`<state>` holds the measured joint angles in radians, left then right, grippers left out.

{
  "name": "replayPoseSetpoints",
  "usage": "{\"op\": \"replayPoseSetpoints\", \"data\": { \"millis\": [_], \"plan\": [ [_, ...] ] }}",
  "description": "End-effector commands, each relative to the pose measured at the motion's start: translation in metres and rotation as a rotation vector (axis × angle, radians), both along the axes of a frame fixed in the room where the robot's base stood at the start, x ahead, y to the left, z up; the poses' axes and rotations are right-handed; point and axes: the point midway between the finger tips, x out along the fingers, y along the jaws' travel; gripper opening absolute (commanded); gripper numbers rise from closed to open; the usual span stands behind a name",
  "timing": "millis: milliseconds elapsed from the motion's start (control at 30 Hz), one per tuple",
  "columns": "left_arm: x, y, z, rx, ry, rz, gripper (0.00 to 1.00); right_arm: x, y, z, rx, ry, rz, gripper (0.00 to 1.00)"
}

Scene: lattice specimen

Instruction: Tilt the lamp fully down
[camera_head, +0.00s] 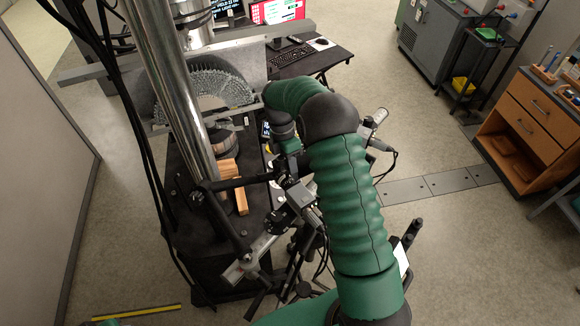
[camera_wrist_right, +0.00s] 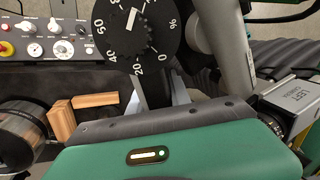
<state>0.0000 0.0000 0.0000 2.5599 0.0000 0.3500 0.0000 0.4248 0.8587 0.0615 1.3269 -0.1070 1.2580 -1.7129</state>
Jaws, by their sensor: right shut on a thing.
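In the right wrist view, a black round dial (camera_wrist_right: 128,28) with white numbers and a pale pointer stands just beyond my right gripper (camera_wrist_right: 157,92). Its two grey fingers are on either side of a dark upright part (camera_wrist_right: 154,88) just below the dial, and they are shut on it. The lamp head itself cannot be made out with certainty. In the head view, my green right arm reaches to the crowded equipment beside the test machine, and its fingertips are hidden. My left gripper is not in view.
Wooden blocks (camera_head: 229,170) lie on the black machine table. A steel column (camera_head: 172,85) and black cables stand close on the left. A camera box (camera_wrist_right: 285,98) sits close to the right of my right gripper. A control panel (camera_wrist_right: 45,42) is at upper left.

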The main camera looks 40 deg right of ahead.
Motion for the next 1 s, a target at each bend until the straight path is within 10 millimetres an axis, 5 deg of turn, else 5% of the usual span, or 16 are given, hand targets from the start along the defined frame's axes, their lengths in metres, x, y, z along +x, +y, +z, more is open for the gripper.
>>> {"op": "replayPoseSetpoints", "data": {
  "millis": [300, 333, 533, 1000],
  "plan": [
    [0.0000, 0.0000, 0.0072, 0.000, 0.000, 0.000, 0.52, 0.0032, -0.0032, 0.0049, 0.000, 0.030, -0.002, 0.00],
    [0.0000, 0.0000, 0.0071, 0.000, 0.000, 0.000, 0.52, 0.0032, -0.0032, 0.0050, -0.001, 0.030, -0.003, 0.25],
    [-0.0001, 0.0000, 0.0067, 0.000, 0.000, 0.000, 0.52, 0.0022, -0.0022, 0.0033, 0.002, 0.033, -0.002, 0.49],
    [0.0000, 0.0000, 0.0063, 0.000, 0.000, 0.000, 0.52, 0.0034, -0.0015, 0.0068, 0.005, 0.037, -0.002, 0.49]
  ]
}}
